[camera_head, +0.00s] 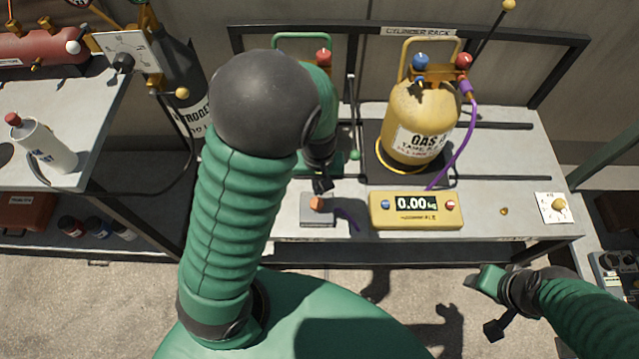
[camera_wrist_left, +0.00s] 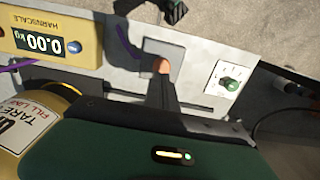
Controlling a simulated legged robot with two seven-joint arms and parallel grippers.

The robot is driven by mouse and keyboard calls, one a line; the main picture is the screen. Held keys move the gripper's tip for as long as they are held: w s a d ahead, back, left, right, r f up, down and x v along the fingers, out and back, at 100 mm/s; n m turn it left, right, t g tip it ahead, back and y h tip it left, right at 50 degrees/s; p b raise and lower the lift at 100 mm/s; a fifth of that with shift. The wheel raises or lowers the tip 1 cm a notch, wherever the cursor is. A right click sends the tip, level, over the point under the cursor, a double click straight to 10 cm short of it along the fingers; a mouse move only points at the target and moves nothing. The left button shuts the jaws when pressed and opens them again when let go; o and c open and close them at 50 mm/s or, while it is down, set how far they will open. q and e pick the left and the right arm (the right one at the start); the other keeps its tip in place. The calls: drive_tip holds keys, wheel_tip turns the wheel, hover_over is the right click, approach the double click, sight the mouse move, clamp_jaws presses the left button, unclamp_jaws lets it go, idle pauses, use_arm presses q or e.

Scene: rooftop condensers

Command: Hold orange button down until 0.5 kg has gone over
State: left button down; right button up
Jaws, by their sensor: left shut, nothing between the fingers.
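The orange button (camera_head: 317,203) sits on a small grey box (camera_head: 318,217) at the bench's front. My left gripper (camera_head: 322,186) is shut and empty, its tips just above or at the button; contact is unclear. In the left wrist view the fingers (camera_wrist_left: 161,84) point at the orange button (camera_wrist_left: 162,65) and partly cover it. The yellow scale display (camera_head: 416,222) reads 0.00 kg, and it also shows in the left wrist view (camera_wrist_left: 52,33). The yellow gas cylinder (camera_head: 405,105) stands on a dark platform behind. My right gripper (camera_head: 490,318) is low at the right, jaws unclear.
A purple hose (camera_head: 467,130) runs from the cylinder's top down towards the display. A white panel with a yellow knob (camera_head: 558,205) is at the bench's right end. A white bottle (camera_head: 42,148) stands on the left table. My left arm hides part of the bench.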

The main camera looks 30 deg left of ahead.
sight(319, 206)
use_arm(q)
wheel_tip(319, 206, down, 8)
drive_tip(key=b, duration=0.3)
drive_tip(key=shift+d, duration=0.15)
